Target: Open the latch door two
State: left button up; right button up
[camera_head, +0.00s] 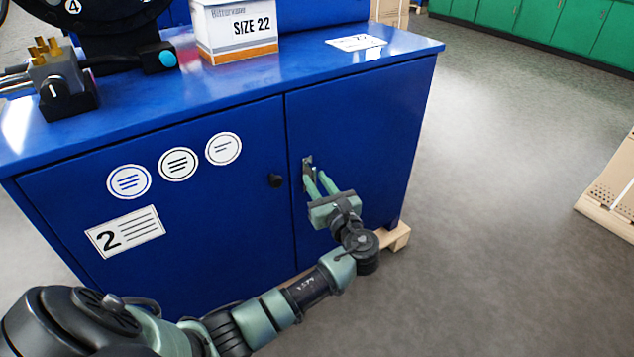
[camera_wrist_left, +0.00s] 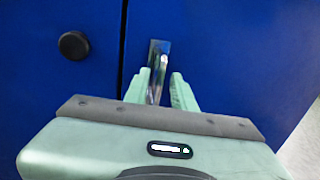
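The blue cabinet has two doors. The left door (camera_head: 190,215) carries a label with the number 2 and a black round knob (camera_head: 275,181); the knob also shows in the left wrist view (camera_wrist_left: 74,45). The right door (camera_head: 375,130) has a metal latch handle (camera_head: 307,165) near its left edge. Both doors look closed. My left gripper (camera_head: 320,180) is at this handle. In the left wrist view its two green fingers (camera_wrist_left: 168,92) stand on either side of the shiny handle (camera_wrist_left: 156,75); whether they touch it is hard to tell. My right gripper is not in view.
A white and orange box (camera_head: 235,30) marked SIZE 22 and a black machine (camera_head: 105,30) stand on the cabinet top. A wooden pallet piece (camera_head: 395,237) sticks out under the cabinet. Grey floor (camera_head: 500,180) is free to the right.

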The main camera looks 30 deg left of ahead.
pick_arm(q)
grip_shut()
dwell(1.2)
